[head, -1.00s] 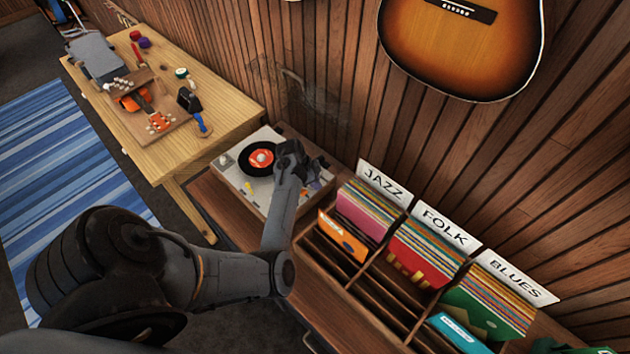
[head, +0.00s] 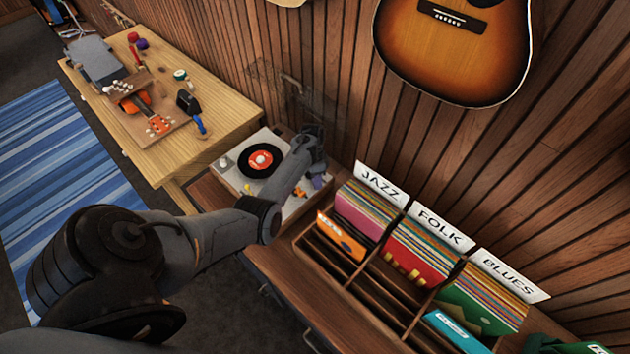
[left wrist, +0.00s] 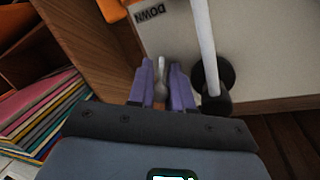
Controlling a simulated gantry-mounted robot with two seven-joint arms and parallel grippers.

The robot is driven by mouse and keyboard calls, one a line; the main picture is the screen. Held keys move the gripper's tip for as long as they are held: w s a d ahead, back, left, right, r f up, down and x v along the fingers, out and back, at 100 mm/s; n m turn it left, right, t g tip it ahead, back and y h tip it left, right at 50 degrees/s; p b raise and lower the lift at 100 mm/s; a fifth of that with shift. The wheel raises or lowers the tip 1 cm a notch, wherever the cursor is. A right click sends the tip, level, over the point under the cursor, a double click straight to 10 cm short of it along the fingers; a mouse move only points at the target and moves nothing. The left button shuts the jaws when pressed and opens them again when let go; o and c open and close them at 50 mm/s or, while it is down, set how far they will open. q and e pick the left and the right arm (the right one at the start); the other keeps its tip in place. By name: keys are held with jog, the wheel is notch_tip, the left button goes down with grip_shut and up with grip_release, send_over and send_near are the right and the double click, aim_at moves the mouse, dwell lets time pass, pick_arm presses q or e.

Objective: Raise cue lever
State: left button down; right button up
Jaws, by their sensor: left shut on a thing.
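The turntable (head: 234,178) is a pale box on the wooden cabinet, with a black record with an orange label (head: 262,160) on it. My left gripper (left wrist: 160,84) is at its right side, pointing down; it also shows in the head view (head: 318,181). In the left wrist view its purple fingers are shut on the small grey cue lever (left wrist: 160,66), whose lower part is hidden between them. A "DOWN" label (left wrist: 150,12) is printed on the deck near the lever. My right gripper is in neither view.
The white tonearm tube (left wrist: 203,35) and its dark round base (left wrist: 212,76) are close beside the fingers. Record bins with Jazz (head: 382,186), Folk and Blues cards stand to the right. A wooden workbench (head: 225,112) is at the left, and the panelled wall is close behind.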

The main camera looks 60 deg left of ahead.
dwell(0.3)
pick_arm(q)
jog(key=c, duration=1.1)
grip_release()
jog(key=shift+w, duration=0.1)
jog(key=shift+c, duration=0.2)
jog(key=shift+d+r, duration=0.1)
